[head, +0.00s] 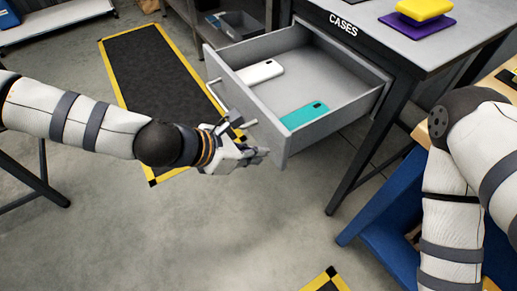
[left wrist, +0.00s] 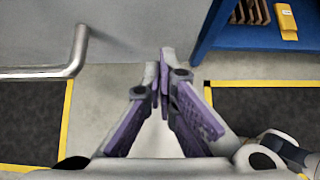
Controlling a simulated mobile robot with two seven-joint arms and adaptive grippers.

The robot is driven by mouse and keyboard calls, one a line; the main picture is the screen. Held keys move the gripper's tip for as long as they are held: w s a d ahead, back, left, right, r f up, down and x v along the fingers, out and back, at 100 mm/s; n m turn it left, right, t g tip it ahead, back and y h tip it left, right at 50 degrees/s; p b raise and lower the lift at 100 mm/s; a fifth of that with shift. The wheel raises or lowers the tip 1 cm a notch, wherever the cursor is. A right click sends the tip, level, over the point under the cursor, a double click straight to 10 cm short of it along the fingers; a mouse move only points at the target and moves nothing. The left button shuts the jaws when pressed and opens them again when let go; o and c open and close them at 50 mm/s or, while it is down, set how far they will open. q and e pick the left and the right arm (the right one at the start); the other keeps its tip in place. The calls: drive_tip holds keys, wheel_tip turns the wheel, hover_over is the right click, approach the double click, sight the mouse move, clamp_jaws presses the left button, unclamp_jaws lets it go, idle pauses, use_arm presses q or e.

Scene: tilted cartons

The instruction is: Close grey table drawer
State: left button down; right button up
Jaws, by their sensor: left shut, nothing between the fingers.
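The grey table drawer (head: 270,110) stands pulled out from under the grey table (head: 410,35), which is labelled "CASES". A white phone case (head: 260,72) and a teal phone case (head: 304,116) lie in it. My left gripper (head: 262,154) is shut and empty by the near lower end of the drawer's front. In the left wrist view the shut fingertips (left wrist: 163,68) point at the grey drawer front (left wrist: 150,22), with the bar handle (left wrist: 78,50) to their left. I cannot tell whether they touch the front. My right arm shows at the right, its gripper out of view.
A yellow block on a purple piece (head: 420,15) lies on the table top. A blue shelf unit (head: 385,215) stands at the lower right, near a table leg. A black mat with yellow edges (head: 150,80) lies on the floor behind my left arm. The floor before the drawer is clear.

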use_arm(q)
drive_tip(key=shift+w+d, duration=0.3)
drive_tip(key=shift+d, duration=0.15)
